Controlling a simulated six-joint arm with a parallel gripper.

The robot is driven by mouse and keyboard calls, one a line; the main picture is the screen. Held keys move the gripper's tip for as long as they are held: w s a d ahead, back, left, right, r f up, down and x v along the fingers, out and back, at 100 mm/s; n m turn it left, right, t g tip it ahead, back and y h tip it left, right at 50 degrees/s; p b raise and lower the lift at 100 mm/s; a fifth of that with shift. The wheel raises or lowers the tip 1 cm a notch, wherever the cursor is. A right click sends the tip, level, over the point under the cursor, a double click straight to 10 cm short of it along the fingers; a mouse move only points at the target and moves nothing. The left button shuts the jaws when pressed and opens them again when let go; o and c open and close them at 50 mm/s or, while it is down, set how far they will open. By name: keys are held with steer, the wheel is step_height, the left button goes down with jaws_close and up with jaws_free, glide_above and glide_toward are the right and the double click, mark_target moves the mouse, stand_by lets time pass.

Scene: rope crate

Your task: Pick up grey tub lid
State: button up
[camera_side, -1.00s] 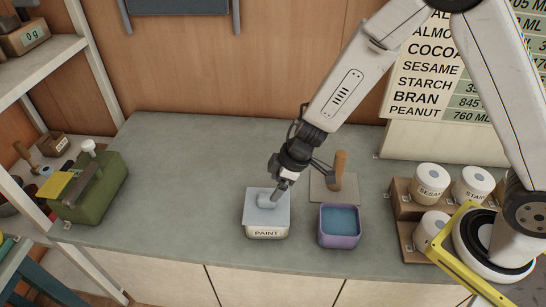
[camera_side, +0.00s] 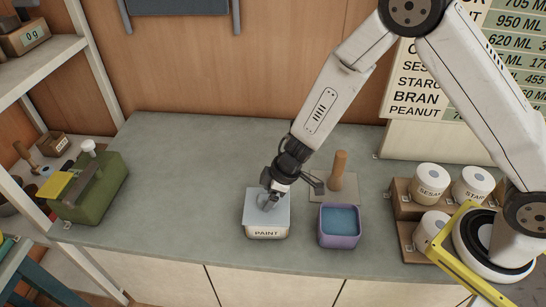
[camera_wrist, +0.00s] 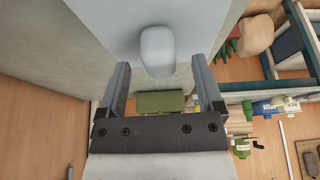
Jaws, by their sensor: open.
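The grey tub lid (camera_side: 279,217) lies flat on the square tub labelled PAINT (camera_side: 266,233) in the side view. Its pale rounded knob (camera_wrist: 157,52) shows at the top of the wrist view, on the lid's flat grey face (camera_wrist: 108,22). My gripper (camera_side: 268,204) is over the lid and points down at it, largely hiding the knob in the side view. In the wrist view my gripper (camera_wrist: 160,68) is open, one finger on each side of the knob, with gaps showing. I cannot tell whether the fingertips touch the lid.
A purple tub with blue contents (camera_side: 339,239) stands close to the right of the paint tub. Behind it a wooden-handled tool (camera_side: 339,165) stands on a board. Labelled jars (camera_side: 430,178) stand at the right. A green box (camera_side: 92,192) is at the left; the counter between is clear.

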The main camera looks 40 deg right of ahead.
steer(key=shift+x, duration=0.85)
jaws_close()
